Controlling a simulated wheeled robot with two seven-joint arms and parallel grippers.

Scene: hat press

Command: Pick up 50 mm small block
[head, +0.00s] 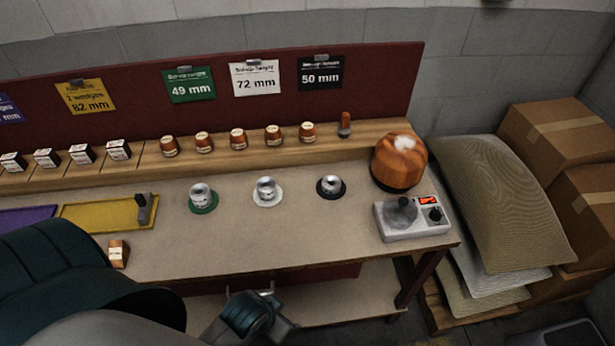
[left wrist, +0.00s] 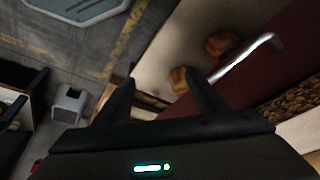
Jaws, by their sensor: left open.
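A black sign reading 50 mm (head: 321,73) hangs at the right end of the red back board. Several small brown wooden blocks, one of them at the right end of the row (head: 307,132), stand on the raised back shelf. Another small brown block (head: 118,254) sits near the table's front left edge. I cannot tell which block is 50 mm. In the left wrist view my left gripper (left wrist: 160,77) is open and empty. Beyond its fingers are two brown blocks (left wrist: 180,80) on a pale surface, apart from it. My right gripper is not clearly seen.
Silver domed items stand on green (head: 203,205), white (head: 267,197) and dark (head: 331,187) round bases. An orange rounded object (head: 399,162) and a grey control box (head: 413,217) stand at the right end. Sacks (head: 490,200) and cartons (head: 560,135) are right of the table.

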